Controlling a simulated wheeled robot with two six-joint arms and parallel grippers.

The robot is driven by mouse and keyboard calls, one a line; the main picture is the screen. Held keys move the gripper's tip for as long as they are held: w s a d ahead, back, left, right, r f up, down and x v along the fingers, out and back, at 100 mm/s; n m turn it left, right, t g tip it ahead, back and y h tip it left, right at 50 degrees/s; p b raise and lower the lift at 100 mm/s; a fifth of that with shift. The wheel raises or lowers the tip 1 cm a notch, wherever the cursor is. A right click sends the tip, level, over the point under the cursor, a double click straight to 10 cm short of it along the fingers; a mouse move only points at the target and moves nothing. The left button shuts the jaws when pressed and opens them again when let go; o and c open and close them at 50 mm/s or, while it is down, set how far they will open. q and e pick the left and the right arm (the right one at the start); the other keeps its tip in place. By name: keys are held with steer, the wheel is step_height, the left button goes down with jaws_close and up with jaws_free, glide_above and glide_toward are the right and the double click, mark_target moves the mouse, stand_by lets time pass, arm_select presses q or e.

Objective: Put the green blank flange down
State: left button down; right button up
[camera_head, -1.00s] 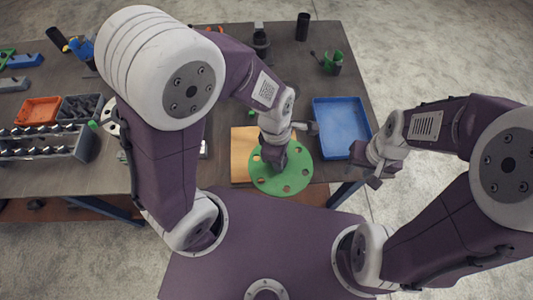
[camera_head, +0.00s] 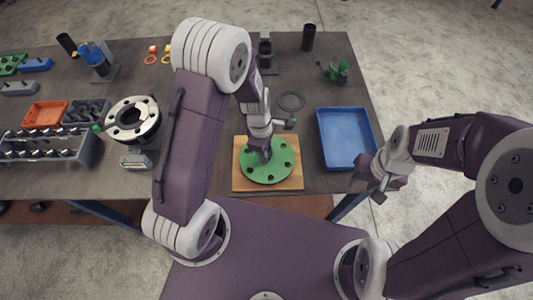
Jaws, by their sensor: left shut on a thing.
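The green blank flange (camera_head: 268,172) is a round green disc with several holes around its rim. It lies over the wooden board (camera_head: 241,184) near the table's front edge; whether it touches the board I cannot tell for certain. My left gripper (camera_head: 265,154) is over the flange near its middle and is shut on it, with the fingertips partly hidden by the wrist. My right gripper (camera_head: 379,181) hangs to the right, beyond the table's edge, away from the flange. I cannot make out its finger gap.
A blue tray (camera_head: 345,165) stands right of the board. A dark ring (camera_head: 291,101) lies behind it. A steel pipe flange (camera_head: 133,119) stands left, by a bolt rack (camera_head: 48,147) and an orange bin (camera_head: 45,114). Black cylinders stand at the back.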

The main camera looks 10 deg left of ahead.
arm_select(q)
steer(key=shift+w+f, duration=0.15)
steer(key=shift+f, duration=0.45)
steer(key=c, duration=1.1)
jaws_free()
steer(key=shift+f, duration=0.1)
steer(key=shift+r, duration=0.4)
step_height(320, 180, up, 12)
steer(key=a+f+p, duration=0.1)
steer(key=a, duration=0.1)
steer(key=s+a+m, duration=0.1)
steer(key=s+m, duration=0.1)
steer(key=m, duration=0.3)
steer(key=s+a+m+t, duration=0.1)
steer(key=s+a+m, duration=0.1)
steer(key=m, duration=0.4)
steer(key=s+a+m+y, duration=0.1)
steer(key=s+a+m, duration=0.1)
steer(key=s+m, duration=0.2)
steer(key=shift+s+r+m, duration=0.25)
steer(key=shift+r+m, duration=0.15)
steer(key=shift+m, duration=0.4)
